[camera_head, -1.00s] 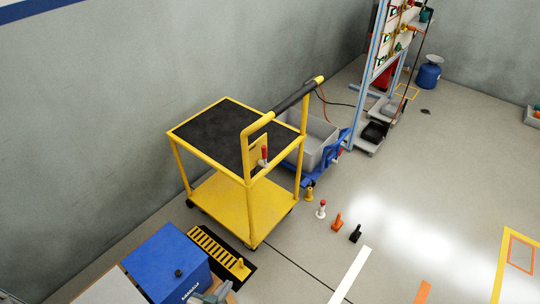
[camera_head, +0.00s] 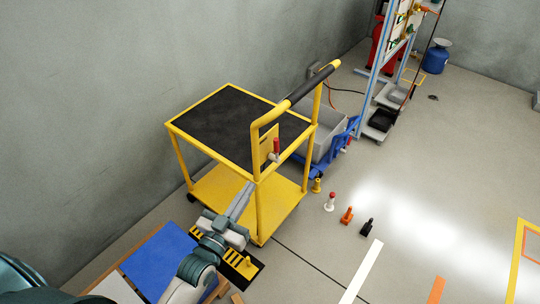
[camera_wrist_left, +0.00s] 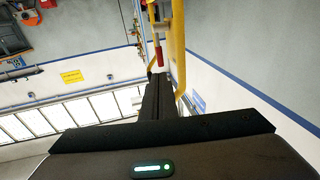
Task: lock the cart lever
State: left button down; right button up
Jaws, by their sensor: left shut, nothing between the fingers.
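The yellow cart (camera_head: 216,189) stands upright by the wall, with a black top deck and a push handle. Its lever (camera_head: 277,147) has a red grip pointing up and a pale base, on a yellow plate by the near handle post. My left gripper (camera_head: 248,189) is shut and empty, below and left of the lever in the head view, in front of the cart's near side. In the left wrist view, the closed fingers (camera_wrist_left: 157,97) point toward the red lever (camera_wrist_left: 158,48) and yellow tubes. A gap shows between fingertips and lever. My right gripper is out of view.
Several small pegs (camera_head: 347,215) stand to the right.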

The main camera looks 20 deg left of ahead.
pick_arm(q)
jog(key=shift+w, duration=0.2)
jog(key=p, duration=0.2)
send_near(274, 147)
jog(key=w, duration=0.3)
jog(key=w+d, duration=0.1)
jog(key=w, duration=0.1)
jog(key=shift+r, duration=0.3)
jog(key=shift+w+d, duration=0.1)
jog(key=shift+w, duration=0.55)
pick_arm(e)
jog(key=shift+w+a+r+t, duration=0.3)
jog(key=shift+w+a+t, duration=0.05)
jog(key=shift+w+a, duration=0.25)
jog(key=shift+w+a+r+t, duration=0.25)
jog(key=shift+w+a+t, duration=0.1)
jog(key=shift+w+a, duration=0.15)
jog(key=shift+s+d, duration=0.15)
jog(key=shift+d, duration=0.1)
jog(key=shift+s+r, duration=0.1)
